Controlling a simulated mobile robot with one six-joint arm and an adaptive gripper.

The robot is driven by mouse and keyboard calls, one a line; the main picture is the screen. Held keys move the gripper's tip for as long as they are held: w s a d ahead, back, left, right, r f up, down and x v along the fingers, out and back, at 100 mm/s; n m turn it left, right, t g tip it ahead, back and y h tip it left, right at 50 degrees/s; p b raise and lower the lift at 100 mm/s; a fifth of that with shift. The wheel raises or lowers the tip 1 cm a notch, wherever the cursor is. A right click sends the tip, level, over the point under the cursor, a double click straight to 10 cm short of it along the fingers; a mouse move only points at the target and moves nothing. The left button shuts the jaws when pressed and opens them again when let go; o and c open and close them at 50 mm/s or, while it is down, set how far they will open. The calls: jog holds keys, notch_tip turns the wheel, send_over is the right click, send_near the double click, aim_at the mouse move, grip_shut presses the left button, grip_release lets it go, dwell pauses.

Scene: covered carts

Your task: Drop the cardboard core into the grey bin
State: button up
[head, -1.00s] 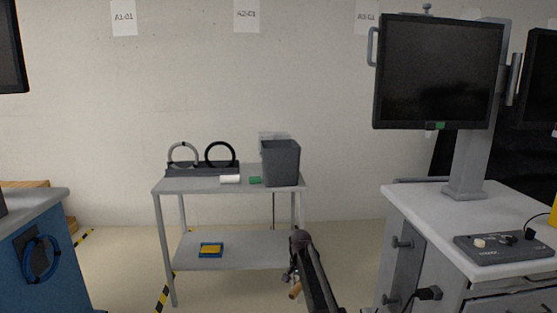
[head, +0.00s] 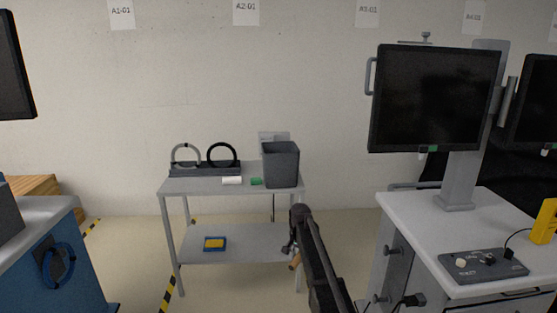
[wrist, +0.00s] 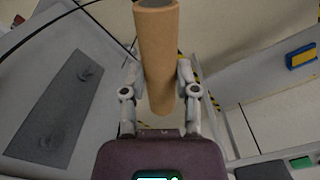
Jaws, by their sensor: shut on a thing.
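The cardboard core (wrist: 158,55) is a tan tube, gripped between the two fingers of my gripper (wrist: 158,85) in the wrist view. In the head view my gripper (head: 291,252) is partly hidden behind my arm, with a small tan end of the core (head: 295,262) showing in front of the cart. The grey bin (head: 281,165) stands upright at the right end of the cart's top shelf. The core is below and apart from the bin in the head view. The inside of the bin is mostly hidden.
The cart's top (head: 200,186) holds a rack with two rings (head: 204,160), a white roll (head: 232,181) and a green block (head: 256,182). A blue-yellow box (head: 215,244) lies on its lower shelf. A workstation with a monitor (head: 435,98) stands at right, a blue cabinet (head: 75,265) at left.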

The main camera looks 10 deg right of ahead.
notch_tip(320, 180, up, 6)
jog(key=p, duration=0.5)
jog(key=shift+r, duration=0.25)
